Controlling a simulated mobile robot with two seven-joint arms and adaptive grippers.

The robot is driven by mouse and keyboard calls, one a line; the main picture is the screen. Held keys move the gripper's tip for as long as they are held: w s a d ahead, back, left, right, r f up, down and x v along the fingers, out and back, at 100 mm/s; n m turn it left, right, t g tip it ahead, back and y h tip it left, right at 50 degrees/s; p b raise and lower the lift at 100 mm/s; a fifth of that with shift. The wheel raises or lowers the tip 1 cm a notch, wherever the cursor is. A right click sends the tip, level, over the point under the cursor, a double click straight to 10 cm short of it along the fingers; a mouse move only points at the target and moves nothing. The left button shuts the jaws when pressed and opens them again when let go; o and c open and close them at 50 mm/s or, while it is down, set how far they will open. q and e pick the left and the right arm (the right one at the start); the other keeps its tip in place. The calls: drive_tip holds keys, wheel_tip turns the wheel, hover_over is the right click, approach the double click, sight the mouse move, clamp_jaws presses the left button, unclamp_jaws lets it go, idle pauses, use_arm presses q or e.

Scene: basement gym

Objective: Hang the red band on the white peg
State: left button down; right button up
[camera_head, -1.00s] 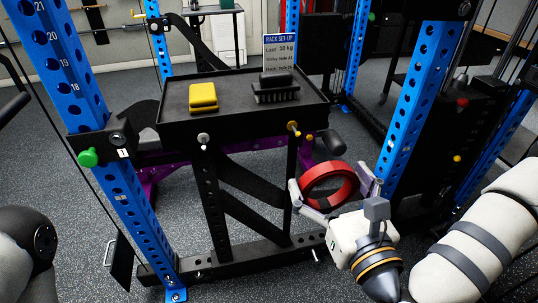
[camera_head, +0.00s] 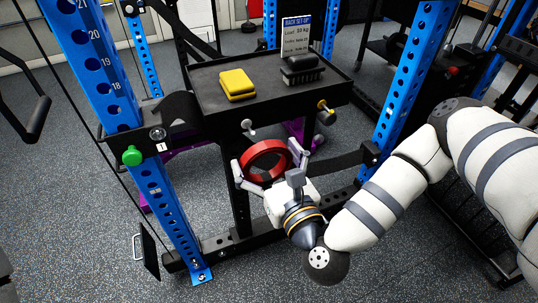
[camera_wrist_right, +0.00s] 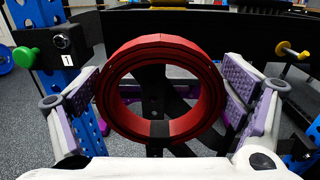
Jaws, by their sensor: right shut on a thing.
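The red band (camera_head: 265,160) is a thick ring held in my right gripper (camera_head: 267,162), one finger on each side of it. In the right wrist view the band (camera_wrist_right: 122,62) stands upright between the purple-padded fingers, its opening facing the camera. The white peg (camera_head: 247,127) sticks out from the front of the black tray shelf at its left part. In the head view the band is just below the white peg and apart from it in the picture; the depth gap is unclear. The white peg cannot be made out in the wrist view. My left gripper is out of view.
A yellow peg (camera_head: 325,110) is at the shelf's right front. The black tray (camera_head: 268,104) holds a yellow block (camera_head: 237,84), a dark brush (camera_head: 301,71) and a sign (camera_head: 296,35). Blue uprights stand either side; a green knob (camera_head: 131,156) is on the left one.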

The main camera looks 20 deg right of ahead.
sight(250, 131)
drive_tip(key=shift+w+d+f, duration=0.1)
drive_tip(key=shift+w+f, duration=0.05)
drive_tip(key=shift+w, duration=0.2)
drive_tip(key=shift+w+f+b, duration=0.1)
drive_tip(key=shift+w+b, duration=0.2)
drive_tip(key=shift+w, duration=0.35)
drive_tip(key=shift+w+f+b, duration=0.15)
drive_tip(key=shift+w+b, duration=0.25)
drive_tip(key=shift+w, duration=1.25)
drive_tip(key=shift+w+f+b, duration=0.1)
drive_tip(key=shift+w+b, duration=0.25)
drive_tip(key=shift+w, duration=1.25)
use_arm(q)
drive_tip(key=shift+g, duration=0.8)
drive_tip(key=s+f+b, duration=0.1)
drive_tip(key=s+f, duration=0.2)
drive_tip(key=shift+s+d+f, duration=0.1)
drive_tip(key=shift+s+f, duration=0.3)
use_arm(e)
drive_tip(key=shift+w+f, duration=0.4)
drive_tip(key=shift+w, duration=0.25)
drive_tip(key=o, duration=1)
